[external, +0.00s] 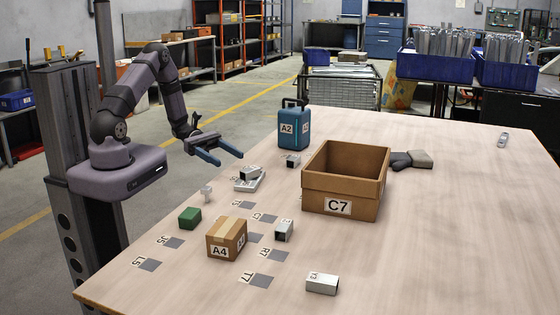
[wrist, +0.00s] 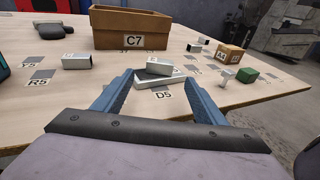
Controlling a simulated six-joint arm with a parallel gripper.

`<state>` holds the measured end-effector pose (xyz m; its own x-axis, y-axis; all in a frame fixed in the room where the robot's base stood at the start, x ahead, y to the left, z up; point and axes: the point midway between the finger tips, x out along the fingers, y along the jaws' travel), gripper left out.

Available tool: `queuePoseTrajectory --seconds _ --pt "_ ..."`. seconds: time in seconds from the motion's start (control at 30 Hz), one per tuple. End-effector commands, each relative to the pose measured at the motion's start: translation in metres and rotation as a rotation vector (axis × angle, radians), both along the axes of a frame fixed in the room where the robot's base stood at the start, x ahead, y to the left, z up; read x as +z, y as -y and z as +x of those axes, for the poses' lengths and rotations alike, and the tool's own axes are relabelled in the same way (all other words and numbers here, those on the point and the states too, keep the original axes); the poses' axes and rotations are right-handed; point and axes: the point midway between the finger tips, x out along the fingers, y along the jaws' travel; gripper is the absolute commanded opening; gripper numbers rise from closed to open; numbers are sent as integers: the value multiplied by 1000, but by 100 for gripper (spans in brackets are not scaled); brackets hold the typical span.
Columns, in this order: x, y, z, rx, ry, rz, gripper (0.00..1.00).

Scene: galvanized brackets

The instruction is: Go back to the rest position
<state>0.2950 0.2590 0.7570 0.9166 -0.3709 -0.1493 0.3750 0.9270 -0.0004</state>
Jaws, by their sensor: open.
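My gripper (external: 229,158) is open and empty, raised at the table's left edge, to the left of the blue A2 case. Its two blue fingers also show apart in the wrist view (wrist: 158,88). Beyond the fingertips, a short galvanized bracket (external: 250,173) lies on top of a flatter metal piece (external: 248,184). The pair is also between the fingers in the wrist view (wrist: 158,68), beside the D5 mark (wrist: 163,95), with a gap to my gripper. No part of the gripper touches anything.
Brown C7 bin (external: 314,187) stands mid-table, blue A2 case (external: 291,130) behind it. A4 carton (external: 226,239), green block (external: 190,217), a small whitish part (external: 207,193) and loose brackets (external: 322,284) lie among grey marks. Dark gloves (external: 402,160) lie right of the bin. The right side is mostly clear.

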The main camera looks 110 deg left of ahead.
Motion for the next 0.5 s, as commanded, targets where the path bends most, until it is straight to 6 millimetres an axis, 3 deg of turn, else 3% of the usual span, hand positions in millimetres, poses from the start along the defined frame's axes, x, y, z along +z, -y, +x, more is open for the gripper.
queuePoseTrajectory --seconds 0.27,0.37,0.5 --pt "1 2 1 -9 -3 4 65" --pt "7 15 8 -63 -21 25 65" --pt "22 54 21 -235 -72 101 65"
